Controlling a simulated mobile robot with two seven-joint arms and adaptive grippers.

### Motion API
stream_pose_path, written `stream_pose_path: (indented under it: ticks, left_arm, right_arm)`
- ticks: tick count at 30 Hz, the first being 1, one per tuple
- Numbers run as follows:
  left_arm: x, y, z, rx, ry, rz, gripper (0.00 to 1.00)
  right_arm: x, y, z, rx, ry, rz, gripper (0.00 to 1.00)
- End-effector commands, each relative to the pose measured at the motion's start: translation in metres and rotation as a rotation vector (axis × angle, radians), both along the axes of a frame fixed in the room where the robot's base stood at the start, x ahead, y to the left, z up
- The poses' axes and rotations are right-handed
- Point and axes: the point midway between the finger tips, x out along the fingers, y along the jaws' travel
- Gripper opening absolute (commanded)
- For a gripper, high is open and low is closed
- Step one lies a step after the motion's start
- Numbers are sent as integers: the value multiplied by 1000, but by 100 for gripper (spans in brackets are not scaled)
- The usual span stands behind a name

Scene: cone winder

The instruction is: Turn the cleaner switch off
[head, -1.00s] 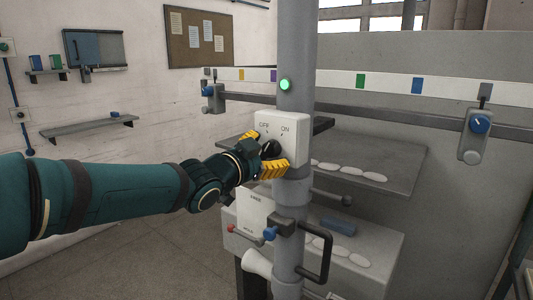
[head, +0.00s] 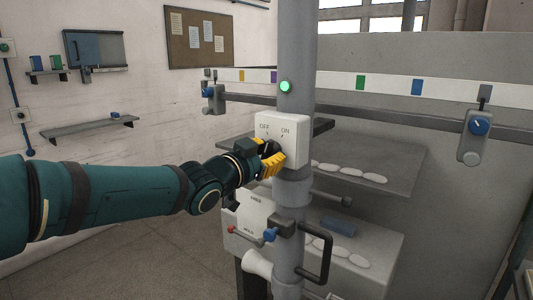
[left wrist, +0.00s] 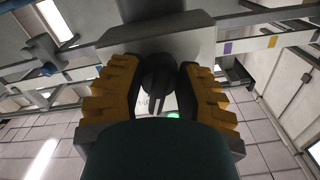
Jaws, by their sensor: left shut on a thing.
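The cleaner switch is a white box (head: 292,130) on a grey vertical post, marked OFF at left and ON at right. Its black knob (left wrist: 158,80) sits between the yellow fingers in the left wrist view. My left gripper (head: 270,158) is shut on the knob, and its fingers hide most of the knob in the head view. A green lamp (head: 285,86) above the box is lit. The knob's exact pointing direction is hard to tell. My right gripper is not in view.
A black handle (head: 326,255) and a blue-knobbed lever (head: 270,234) stick out below the switch. A rail with a blue dial (head: 480,124) runs right. The floor at left is clear.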

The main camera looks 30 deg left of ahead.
Motion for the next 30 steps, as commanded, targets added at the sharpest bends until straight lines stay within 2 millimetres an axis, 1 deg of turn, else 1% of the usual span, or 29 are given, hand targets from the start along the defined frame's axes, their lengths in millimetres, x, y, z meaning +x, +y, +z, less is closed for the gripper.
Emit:
stream_pose_path:
  ticks: [8,18,24,30]
  left_arm:
    - [0,-2,0,-251,20,-2,0]
    - [0,-4,0,-564,44,-3,0]
    - [0,-4,-1,-713,55,-2,0]
    - [0,-4,-1,-815,64,-2,0]
  right_arm:
    - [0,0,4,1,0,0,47]
    - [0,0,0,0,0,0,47]
    - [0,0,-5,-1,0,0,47]
    - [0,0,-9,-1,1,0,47]
